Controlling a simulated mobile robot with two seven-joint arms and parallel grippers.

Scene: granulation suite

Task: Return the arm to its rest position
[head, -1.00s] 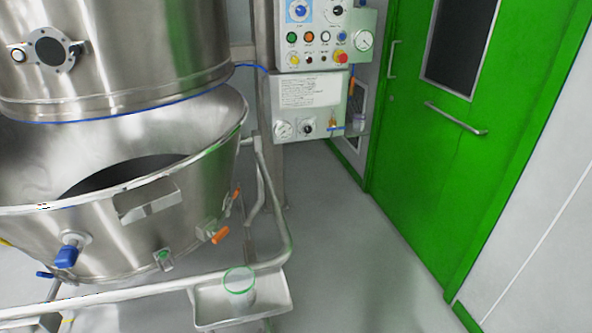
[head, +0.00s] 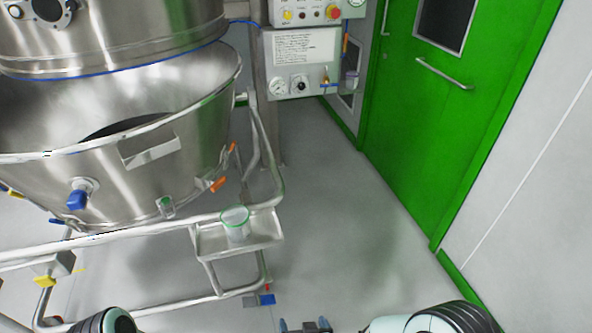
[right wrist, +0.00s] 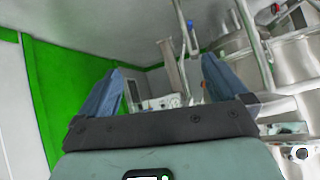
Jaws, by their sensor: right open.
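My right gripper (head: 305,325) shows at the bottom edge of the head view, low over the floor side and right of the steel frame. Its two blue fingers also show in the right wrist view (right wrist: 160,90), spread apart with nothing between them. My right arm comes in at the bottom right of the head view. A rounded part of my left arm shows at the bottom left, but the left gripper is out of view.
A large steel granulator bowl (head: 150,160) stands at left on a tubular trolley frame (head: 272,165). A clear green-rimmed cup (head: 235,224) stands on its side tray (head: 262,232). A control panel (head: 302,62) and green door (head: 420,110) are behind. Grey floor (head: 345,220) is clear at centre right.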

